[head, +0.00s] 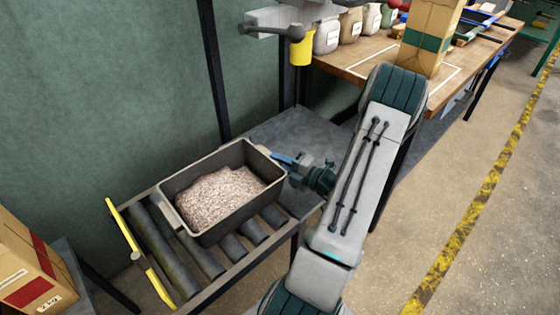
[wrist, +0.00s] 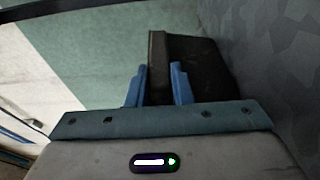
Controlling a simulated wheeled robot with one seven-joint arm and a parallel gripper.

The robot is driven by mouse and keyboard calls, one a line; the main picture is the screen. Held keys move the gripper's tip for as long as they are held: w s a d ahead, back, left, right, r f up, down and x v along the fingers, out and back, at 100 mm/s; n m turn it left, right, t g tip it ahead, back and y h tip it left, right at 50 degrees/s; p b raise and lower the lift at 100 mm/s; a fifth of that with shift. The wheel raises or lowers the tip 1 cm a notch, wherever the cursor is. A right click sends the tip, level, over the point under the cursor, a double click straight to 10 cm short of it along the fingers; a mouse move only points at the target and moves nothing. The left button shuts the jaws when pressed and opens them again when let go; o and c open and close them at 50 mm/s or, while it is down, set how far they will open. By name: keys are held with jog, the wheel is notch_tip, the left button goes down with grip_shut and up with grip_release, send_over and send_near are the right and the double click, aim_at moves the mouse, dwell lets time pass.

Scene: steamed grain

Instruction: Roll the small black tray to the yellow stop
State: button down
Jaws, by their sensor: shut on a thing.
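The small black tray (head: 222,193) is filled with pale grain (head: 222,193) and sits upright on the rollers of a short conveyor. The yellow stop (head: 140,255) is a bar at the conveyor's left end, apart from the tray with bare rollers between. In the wrist view, the two blue fingers of my gripper (wrist: 160,84) stand either side of the dark tray wall (wrist: 158,60). The fingertips' exact contact is partly hidden in the head view.
Bare rollers (head: 160,240) lie left of the tray. A grey table (head: 290,130) adjoins the conveyor's right end. A cardboard box (head: 30,265) stands at the lower left. A green wall runs behind.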

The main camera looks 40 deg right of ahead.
jog(key=shift+s+a+p, duration=0.2)
jog(key=shift+a+p, duration=0.05)
jog(key=shift+a, duration=0.85)
jog(key=shift+s+a+p, duration=0.25)
jog(key=shift+a, duration=0.85)
jog(key=shift+s+a+p, duration=0.2)
jog(key=shift+a+p, duration=0.05)
jog(key=shift+a, duration=1)
jog(key=shift+s+a, duration=0.25)
jog(key=shift+a, duration=0.85)
jog(key=c, duration=1.2)
grip_release()
jog(key=p+v, duration=0.1)
jog(key=v, duration=1.2)
jog(key=shift+s+d, duration=0.2)
jog(key=shift+s, duration=0.15)
